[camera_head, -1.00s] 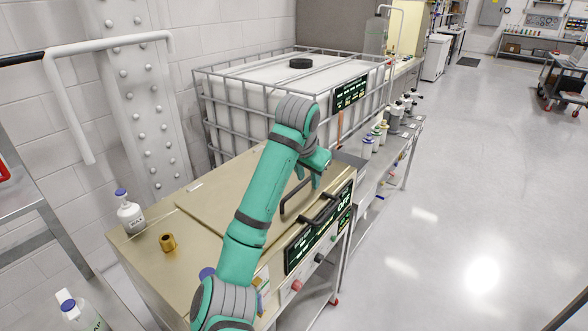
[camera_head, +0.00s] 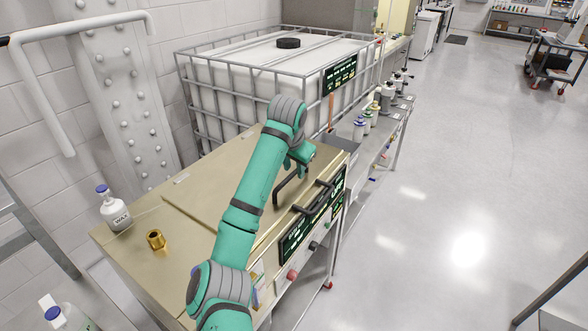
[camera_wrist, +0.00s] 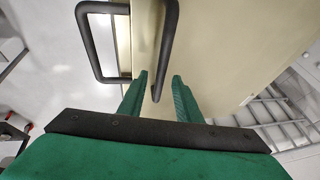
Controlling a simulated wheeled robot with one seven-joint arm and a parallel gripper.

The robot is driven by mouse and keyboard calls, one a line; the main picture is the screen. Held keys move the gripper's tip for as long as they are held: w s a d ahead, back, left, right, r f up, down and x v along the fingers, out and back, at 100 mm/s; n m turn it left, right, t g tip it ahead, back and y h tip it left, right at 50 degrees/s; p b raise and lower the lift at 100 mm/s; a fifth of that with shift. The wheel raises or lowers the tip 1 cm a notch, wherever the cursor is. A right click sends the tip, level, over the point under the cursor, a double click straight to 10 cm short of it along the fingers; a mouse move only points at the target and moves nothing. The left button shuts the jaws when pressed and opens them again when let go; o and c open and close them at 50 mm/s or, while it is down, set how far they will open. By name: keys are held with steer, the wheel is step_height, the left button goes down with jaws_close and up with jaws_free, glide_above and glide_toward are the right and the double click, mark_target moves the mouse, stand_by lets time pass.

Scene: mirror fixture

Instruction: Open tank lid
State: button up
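The tank is a tan metal box with a flat lid (camera_head: 215,190), which lies down on its top. A black bar handle (camera_head: 284,188) stands on the lid near its front edge. My gripper (camera_head: 298,168) is above the lid by this handle. In the wrist view its two green fingers (camera_wrist: 159,78) are apart with nothing clamped. The lid handle (camera_wrist: 168,45) shows there ahead of the fingers, its lower end reaching into the line between them. Whether a finger touches it I cannot tell.
A white wax bottle (camera_head: 115,212) and a brass fitting (camera_head: 155,239) stand on the tank's left end. A caged white container (camera_head: 260,75) stands behind. The floor at right is open.

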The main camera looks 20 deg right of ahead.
steer(key=shift+w+d+f, duration=0.15)
steer(key=shift+w+f, duration=0.05)
steer(key=shift+f, duration=0.15)
jaws_close()
steer(key=shift+w+r, duration=0.1)
